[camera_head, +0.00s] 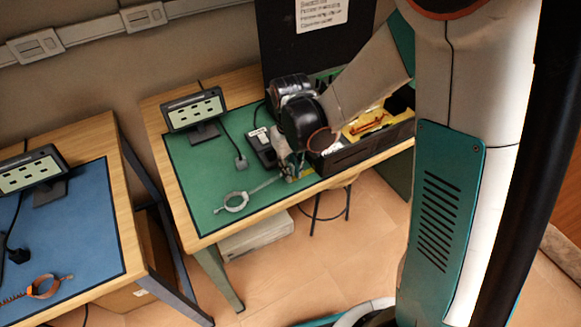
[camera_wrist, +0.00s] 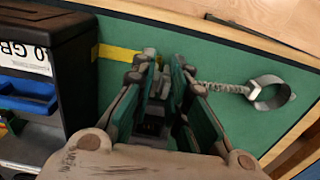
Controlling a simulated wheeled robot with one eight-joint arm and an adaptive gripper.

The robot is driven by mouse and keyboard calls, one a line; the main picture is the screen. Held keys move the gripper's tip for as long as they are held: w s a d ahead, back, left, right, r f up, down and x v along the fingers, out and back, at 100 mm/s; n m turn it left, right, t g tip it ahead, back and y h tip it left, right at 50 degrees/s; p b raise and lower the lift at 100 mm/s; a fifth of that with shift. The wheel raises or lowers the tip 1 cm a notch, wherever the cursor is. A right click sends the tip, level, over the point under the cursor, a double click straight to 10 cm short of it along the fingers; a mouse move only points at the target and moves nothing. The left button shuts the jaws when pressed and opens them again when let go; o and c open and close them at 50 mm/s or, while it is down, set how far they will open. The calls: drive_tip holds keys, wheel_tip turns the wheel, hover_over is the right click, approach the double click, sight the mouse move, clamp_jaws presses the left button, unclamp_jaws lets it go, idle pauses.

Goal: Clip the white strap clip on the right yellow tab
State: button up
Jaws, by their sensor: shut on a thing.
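The white strap clip (camera_head: 235,203) has an open ring lying on the green mat and a pale strap running from it towards my gripper (camera_head: 290,172). In the wrist view the clip's ring (camera_wrist: 271,94) is at the right, with its strap reaching to the fingers. My gripper (camera_wrist: 160,88) is low over the mat, shut on the strap's far end; the fingers hide the grasped part. A yellow strip (camera_wrist: 117,53) lies on the mat just beyond the fingers, partly covered by them. In the head view only a bit of yellow shows beside the gripper.
A black box (camera_head: 355,151) with yellow content stands right of my gripper; its wall is close in the wrist view (camera_wrist: 78,80). A small screen (camera_head: 193,110) and a black device (camera_head: 261,147) are behind. Another table (camera_head: 105,260) is at left.

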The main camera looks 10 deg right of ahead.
drive_tip(key=shift+f+b, duration=0.95)
drive_tip(key=shift+f, duration=0.2)
idle(0.7)
drive_tip(key=o, duration=0.8)
drive_tip(key=o, duration=0.3)
drive_tip(key=shift+r+p, duration=0.5)
drive_tip(key=shift+r, duration=0.25)
idle(0.6)
drive_tip(key=shift+r+p, duration=2)
drive_tip(key=shift+r, duration=0.9)
